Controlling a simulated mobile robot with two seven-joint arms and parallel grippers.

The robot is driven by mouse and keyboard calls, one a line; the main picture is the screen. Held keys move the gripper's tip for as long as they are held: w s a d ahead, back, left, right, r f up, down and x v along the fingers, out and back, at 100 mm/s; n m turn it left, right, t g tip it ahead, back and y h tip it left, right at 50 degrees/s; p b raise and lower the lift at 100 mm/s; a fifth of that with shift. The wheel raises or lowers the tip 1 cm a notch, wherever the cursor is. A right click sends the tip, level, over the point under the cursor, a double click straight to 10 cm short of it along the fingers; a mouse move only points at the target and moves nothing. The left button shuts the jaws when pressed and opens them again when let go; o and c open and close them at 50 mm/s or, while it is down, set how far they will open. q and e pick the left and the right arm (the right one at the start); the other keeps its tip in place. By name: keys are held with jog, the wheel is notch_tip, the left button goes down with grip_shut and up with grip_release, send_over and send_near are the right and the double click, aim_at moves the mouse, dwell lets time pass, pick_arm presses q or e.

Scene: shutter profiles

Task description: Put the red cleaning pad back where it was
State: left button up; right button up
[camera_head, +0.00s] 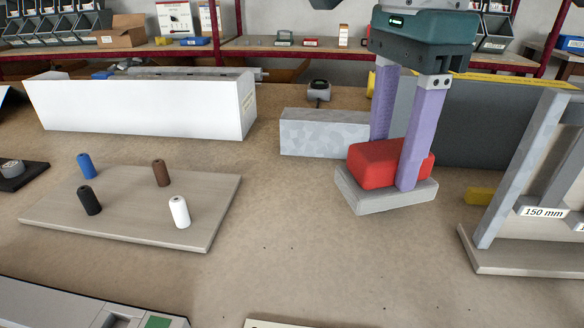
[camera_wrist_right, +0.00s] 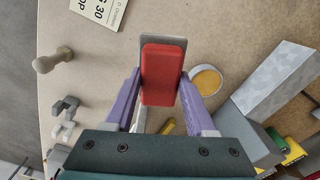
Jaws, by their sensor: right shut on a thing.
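The red cleaning pad (camera_head: 375,163) is between the two purple fingers of my right gripper (camera_head: 394,170). The gripper is shut on it from both sides. The pad is directly over a light grey flat block (camera_head: 385,200), and it appears to rest on it. In the right wrist view the red pad (camera_wrist_right: 162,75) sits between the fingertips, with the grey block (camera_wrist_right: 165,40) showing past its far end. My left gripper does not show.
A board with several coloured cylinders (camera_head: 130,205) is at the left. A long white box (camera_head: 140,105) and a grey metal profile (camera_head: 315,132) lie behind. A frame marked 150 mm (camera_head: 520,240) stands at the right.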

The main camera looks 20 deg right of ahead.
notch_tip(320, 180, down, 12)
jog(key=shift+d+r, duration=0.1)
jog(key=shift+r, duration=0.15)
jog(key=shift+f, duration=0.1)
jog(key=shift+f+b, duration=0.15)
jog(key=shift+b, duration=0.25)
jog(key=o, duration=1.2)
